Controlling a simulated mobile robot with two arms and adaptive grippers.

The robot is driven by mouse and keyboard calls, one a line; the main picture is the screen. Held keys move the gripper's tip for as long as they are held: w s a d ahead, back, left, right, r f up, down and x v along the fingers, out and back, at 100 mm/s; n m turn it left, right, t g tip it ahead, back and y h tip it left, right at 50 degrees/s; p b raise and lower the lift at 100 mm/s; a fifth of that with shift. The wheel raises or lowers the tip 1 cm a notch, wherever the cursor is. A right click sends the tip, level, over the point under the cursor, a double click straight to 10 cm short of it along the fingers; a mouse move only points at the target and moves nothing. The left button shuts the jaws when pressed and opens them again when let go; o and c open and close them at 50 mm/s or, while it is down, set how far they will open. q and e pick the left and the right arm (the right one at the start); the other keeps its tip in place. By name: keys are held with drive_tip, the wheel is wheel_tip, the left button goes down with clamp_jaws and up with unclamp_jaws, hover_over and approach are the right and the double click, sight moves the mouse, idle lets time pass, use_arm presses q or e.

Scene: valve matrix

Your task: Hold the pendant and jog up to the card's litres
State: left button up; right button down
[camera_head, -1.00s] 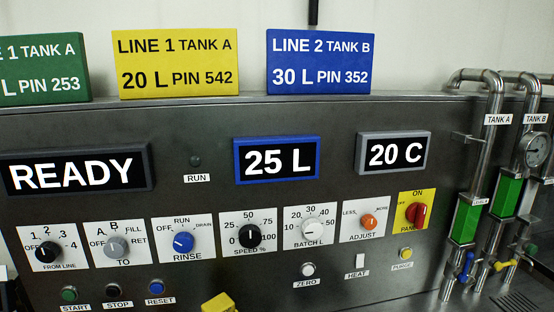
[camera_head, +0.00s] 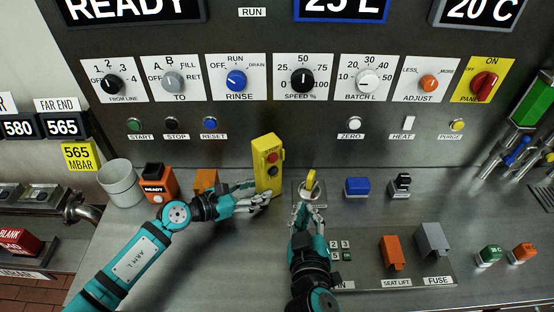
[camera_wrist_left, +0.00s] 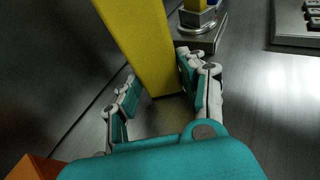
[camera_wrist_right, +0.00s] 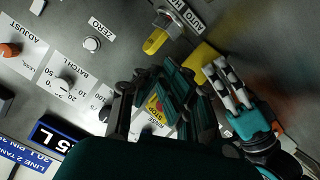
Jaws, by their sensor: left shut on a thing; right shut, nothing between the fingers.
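The yellow pendant (camera_head: 267,163), with a red button at its top and darker buttons below, stands upright on the steel bench; it fills the top of the left wrist view (camera_wrist_left: 137,40). My left gripper (camera_head: 262,196) is shut around its lower part. My right gripper (camera_head: 309,207) is shut and empty, just right of the pendant, near a yellow-handled selector switch (camera_head: 311,181). The right wrist view shows this yellow handle (camera_wrist_right: 155,40) beyond my fingers (camera_wrist_right: 165,95). The blue-framed litre display (camera_head: 342,8) is cut off at the top. The cards are outside the head view.
The panel's row of knobs, including BATCH L (camera_head: 368,80), is behind the pendant. A blue block (camera_head: 357,186), orange bracket (camera_head: 392,252) and grey bracket (camera_head: 432,240) sit right of my right gripper. A grey cup (camera_head: 119,182) stands at the left.

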sight(273, 171)
drive_tip(key=shift+w+a, duration=0.1)
drive_tip(key=w+a, duration=0.4)
drive_tip(key=w, duration=0.3)
drive_tip(key=shift+w+a, duration=0.2)
drive_tip(key=shift+a, duration=0.1)
drive_tip(key=shift+f, duration=0.1)
idle(1.3)
drive_tip(key=shift+w+a, duration=0.25)
drive_tip(key=shift+w, duration=0.05)
drive_tip(key=shift+w+a, duration=0.25)
drive_tip(key=shift+w, duration=0.2)
idle(0.8)
drive_tip(key=shift+s, duration=0.1)
idle(0.8)
drive_tip(key=shift+s+d, duration=0.5)
drive_tip(key=shift+s, duration=0.25)
